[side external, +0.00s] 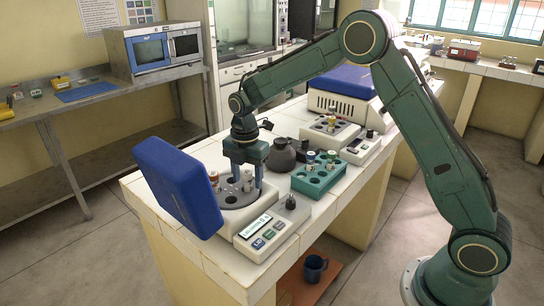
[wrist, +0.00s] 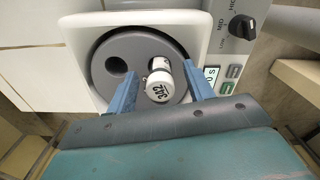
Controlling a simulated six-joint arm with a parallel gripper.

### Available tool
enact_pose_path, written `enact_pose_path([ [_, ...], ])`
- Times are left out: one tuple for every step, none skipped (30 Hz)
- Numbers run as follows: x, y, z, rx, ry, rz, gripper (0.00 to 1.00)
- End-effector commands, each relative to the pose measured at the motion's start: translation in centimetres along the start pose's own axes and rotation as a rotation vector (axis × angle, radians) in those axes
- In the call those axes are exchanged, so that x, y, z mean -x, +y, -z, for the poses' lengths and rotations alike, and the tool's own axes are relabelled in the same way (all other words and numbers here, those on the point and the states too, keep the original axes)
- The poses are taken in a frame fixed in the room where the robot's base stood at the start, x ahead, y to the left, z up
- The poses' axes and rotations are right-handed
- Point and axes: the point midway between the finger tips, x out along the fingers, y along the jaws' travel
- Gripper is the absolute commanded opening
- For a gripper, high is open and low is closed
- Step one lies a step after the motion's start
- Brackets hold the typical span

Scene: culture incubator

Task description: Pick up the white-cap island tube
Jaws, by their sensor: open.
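The white-cap tube (wrist: 158,88) stands in a round grey holder (wrist: 100,85) in the wrist view, its cap marked with dark figures that look like 342. My gripper (wrist: 160,78) is open, with one blue finger on each side of the tube and visible gaps between. In the side view my gripper (side external: 243,178) points down over the white unit (side external: 262,240) with the raised blue lid. A pale tube (side external: 248,181) shows by the fingers there, partly hidden. A tube with an orange-brown cap (side external: 213,178) stands at the holder's left.
The open blue lid (side external: 178,185) rises close to the left of my gripper. A dark knob (wrist: 242,27) sits beside the holder.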

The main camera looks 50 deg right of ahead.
Motion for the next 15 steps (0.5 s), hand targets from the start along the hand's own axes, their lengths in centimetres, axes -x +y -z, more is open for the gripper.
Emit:
enact_pose_path([
  [-0.46, -0.03, 0.01, 0.000, 0.000, 0.001, 0.52],
  [-0.64, -0.02, 0.01, 0.000, 0.000, 0.001, 0.52],
  [-0.82, -0.03, 0.01, 0.000, 0.000, 0.001, 0.52],
  [-0.90, -0.03, 0.01, 0.000, 0.000, 0.001, 0.52],
  [-0.95, -0.03, 0.01, 0.000, 0.000, 0.001, 0.52],
  [-0.98, -0.03, 0.01, 0.000, 0.000, 0.001, 0.52],
  [-0.97, -0.02, 0.01, 0.000, 0.000, 0.000, 0.52],
  [-0.96, -0.02, 0.01, 0.000, 0.000, 0.000, 0.52],
  [-0.96, -0.02, 0.01, 0.000, 0.000, 0.000, 0.52],
  [-0.95, -0.02, 0.01, 0.000, 0.000, 0.000, 0.52],
  [-0.95, -0.02, 0.01, 0.000, 0.000, 0.000, 0.52],
  [-0.94, -0.01, 0.01, 0.000, 0.000, 0.000, 0.52],
  [-0.93, -0.01, 0.01, 0.000, 0.000, 0.000, 0.52],
  [-0.93, -0.01, 0.01, 0.000, 0.000, 0.000, 0.52],
  [-0.92, -0.01, 0.01, 0.000, 0.000, 0.000, 0.52],
])
